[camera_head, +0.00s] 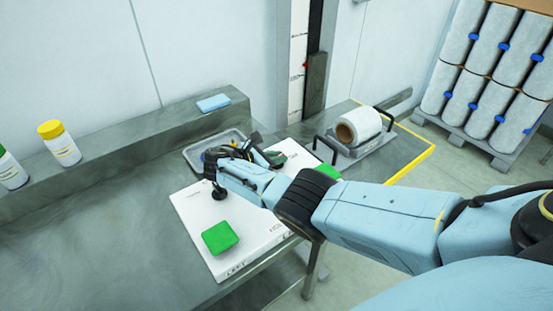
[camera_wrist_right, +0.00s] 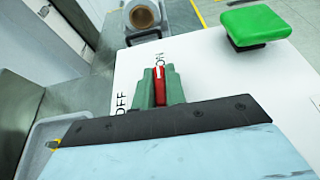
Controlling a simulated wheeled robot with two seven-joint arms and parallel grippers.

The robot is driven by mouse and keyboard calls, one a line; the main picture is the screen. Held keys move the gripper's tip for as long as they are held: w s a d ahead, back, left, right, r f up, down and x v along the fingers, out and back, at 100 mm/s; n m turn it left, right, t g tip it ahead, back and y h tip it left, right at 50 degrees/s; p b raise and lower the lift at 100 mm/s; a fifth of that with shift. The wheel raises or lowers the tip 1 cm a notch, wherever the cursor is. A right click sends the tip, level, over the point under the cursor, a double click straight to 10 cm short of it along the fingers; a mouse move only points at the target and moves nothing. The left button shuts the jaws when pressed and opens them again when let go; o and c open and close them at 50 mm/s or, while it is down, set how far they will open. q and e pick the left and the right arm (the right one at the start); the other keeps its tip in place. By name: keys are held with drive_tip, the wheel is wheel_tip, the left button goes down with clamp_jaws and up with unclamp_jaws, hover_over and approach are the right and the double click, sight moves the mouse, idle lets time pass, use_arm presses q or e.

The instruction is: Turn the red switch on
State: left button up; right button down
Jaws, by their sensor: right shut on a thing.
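The red switch (camera_wrist_right: 160,86) stands on a white panel (camera_wrist_right: 215,72) with black ON and OFF lettering. The white mark at its tip points toward the ON lettering. My right gripper (camera_wrist_right: 159,82) has its green fingers shut on the switch, one on each side. In the head view my right arm reaches to the far part of the white panel (camera_head: 184,208), and the gripper hides the switch there. A green square button (camera_head: 220,237) sits on the near part of the panel; a green button (camera_wrist_right: 255,24) also shows in the wrist view. My left gripper is out of view.
A grey tray (camera_head: 192,157) lies behind the panel. A roll (camera_head: 358,125) rests on a plate with black handles to the right. A blue sponge (camera_head: 213,103) and bottles (camera_head: 59,143) stand on the ledge. The left of the table is clear.

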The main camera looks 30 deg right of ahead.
drive_tip(key=shift+d, duration=0.1)
drive_tip(key=c, duration=1.4)
unclamp_jaws()
drive_tip(key=shift+c, duration=0.2)
drive_tip(key=v, duration=1.3)
drive_tip(key=shift+r, duration=0.2)
